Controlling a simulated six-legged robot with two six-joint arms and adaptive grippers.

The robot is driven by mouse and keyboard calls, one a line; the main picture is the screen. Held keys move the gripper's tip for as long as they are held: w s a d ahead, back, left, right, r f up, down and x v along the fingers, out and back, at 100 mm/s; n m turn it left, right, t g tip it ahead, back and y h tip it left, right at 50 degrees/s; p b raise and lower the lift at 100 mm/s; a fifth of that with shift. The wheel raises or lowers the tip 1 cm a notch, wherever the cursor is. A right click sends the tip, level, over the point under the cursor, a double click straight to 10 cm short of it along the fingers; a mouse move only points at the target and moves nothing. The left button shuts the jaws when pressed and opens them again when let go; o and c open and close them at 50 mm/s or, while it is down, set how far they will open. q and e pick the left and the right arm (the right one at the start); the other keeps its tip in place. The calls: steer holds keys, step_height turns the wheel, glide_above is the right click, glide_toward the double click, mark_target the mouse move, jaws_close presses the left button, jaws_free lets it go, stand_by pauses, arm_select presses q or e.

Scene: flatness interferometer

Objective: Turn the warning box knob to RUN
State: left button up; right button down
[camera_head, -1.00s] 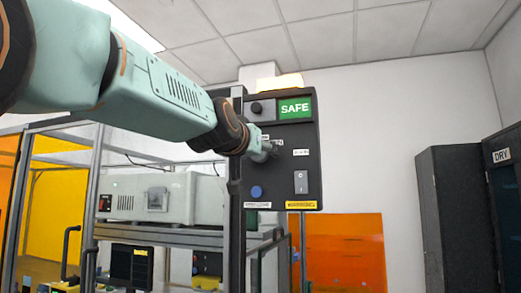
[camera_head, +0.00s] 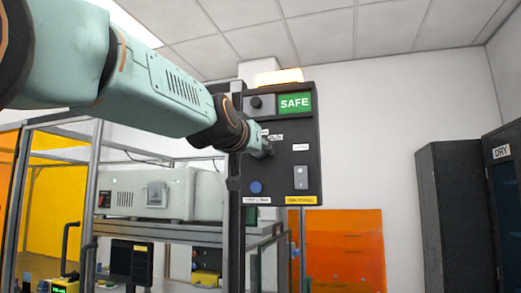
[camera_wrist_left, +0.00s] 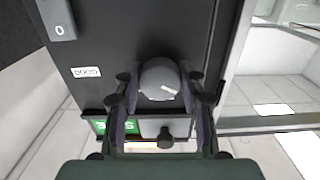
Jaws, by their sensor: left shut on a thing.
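The dark warning box (camera_head: 309,176) stands upright on a post, with a lit green SAFE panel (camera_head: 294,103) at its top right. My left gripper (camera_head: 264,147) reaches its face from the left, below that panel. In the left wrist view, the round grey knob (camera_wrist_left: 158,80) with a pale pointer mark sits between the two fingers of the left gripper (camera_wrist_left: 161,85), which is shut on it. Small white labels (camera_head: 276,137) lie near the knob, too small to read. The gripper hides the knob in the head view. My right gripper is out of view.
A metal frame holds a pale instrument (camera_head: 180,196) at left. A dark DRY cabinet (camera_head: 450,210) stands right.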

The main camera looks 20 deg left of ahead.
arm_select(q)
steer(key=shift+r, duration=0.1)
steer(key=m+b, duration=0.5)
steer(key=m, duration=1.8)
steer(key=shift+a+m+b, duration=0.1)
steer(key=shift+m+b, duration=0.2)
steer(key=shift+b, duration=0.1)
stand_by(0.4)
steer(key=o, duration=1.2)
steer(key=shift+s+r, duration=0.1)
steer(key=shift+s, duration=0.1)
steer(key=shift+c, duration=0.2)
